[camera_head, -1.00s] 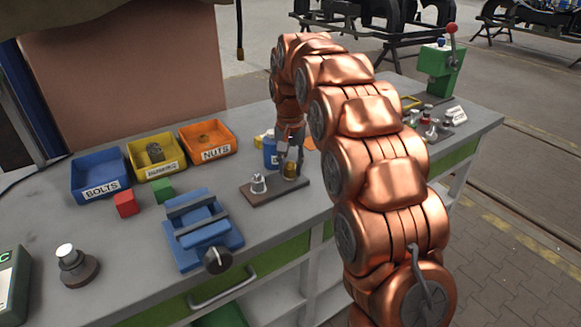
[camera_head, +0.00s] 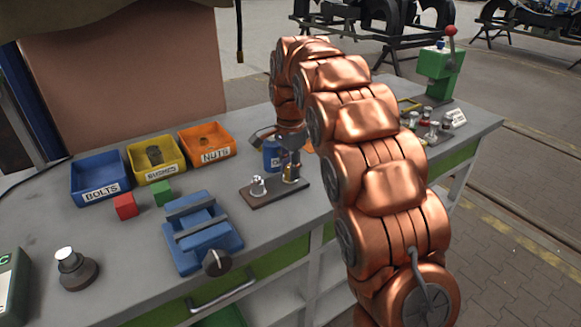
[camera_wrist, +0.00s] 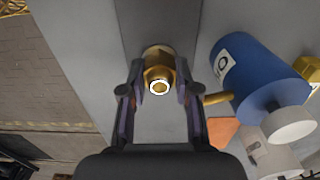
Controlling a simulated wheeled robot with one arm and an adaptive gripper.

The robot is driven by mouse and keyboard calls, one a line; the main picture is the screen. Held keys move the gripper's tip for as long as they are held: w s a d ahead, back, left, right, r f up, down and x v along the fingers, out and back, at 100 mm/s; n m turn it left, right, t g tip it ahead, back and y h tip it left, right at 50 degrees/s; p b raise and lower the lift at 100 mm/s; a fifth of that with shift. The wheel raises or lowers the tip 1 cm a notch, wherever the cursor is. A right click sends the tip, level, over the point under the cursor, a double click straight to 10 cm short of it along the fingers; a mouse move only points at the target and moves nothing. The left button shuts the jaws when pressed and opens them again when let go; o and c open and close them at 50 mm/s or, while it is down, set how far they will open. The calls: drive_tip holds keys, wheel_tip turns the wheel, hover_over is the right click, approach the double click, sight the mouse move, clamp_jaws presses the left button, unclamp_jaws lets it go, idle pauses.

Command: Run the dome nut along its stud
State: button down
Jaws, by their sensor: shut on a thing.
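The brass dome nut (camera_wrist: 158,65) sits between the two fingers of my gripper (camera_wrist: 159,80) in the wrist view, and the gripper is shut on it. A pale ring shows at its near end. In the head view the brass piece (camera_head: 291,173) stands upright at the right end of a dark brown plate (camera_head: 275,194), with my gripper (camera_head: 290,164) over its top. A silver dome-shaped piece (camera_head: 258,185) stands at the plate's left end. The stud's thread cannot be made out, so how far the nut is along it cannot be told.
A blue vise (camera_head: 202,232) stands left of the plate. Bins of bolts, bushings and nuts (camera_head: 205,141) line the back. The bench front right of the plate is clear.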

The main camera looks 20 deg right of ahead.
drive_tip(key=shift+w+a+r+m, duration=0.1)
drive_tip(key=shift+r+m, duration=0.1)
drive_tip(key=shift+m, duration=0.4)
drive_tip(key=c, duration=1.1)
unclamp_jaws()
drive_tip(key=shift+o, duration=1.3)
drive_tip(key=shift+f, duration=0.1)
wheel_tip(320, 180, up, 6)
drive_tip(key=shift+r, duration=0.7)
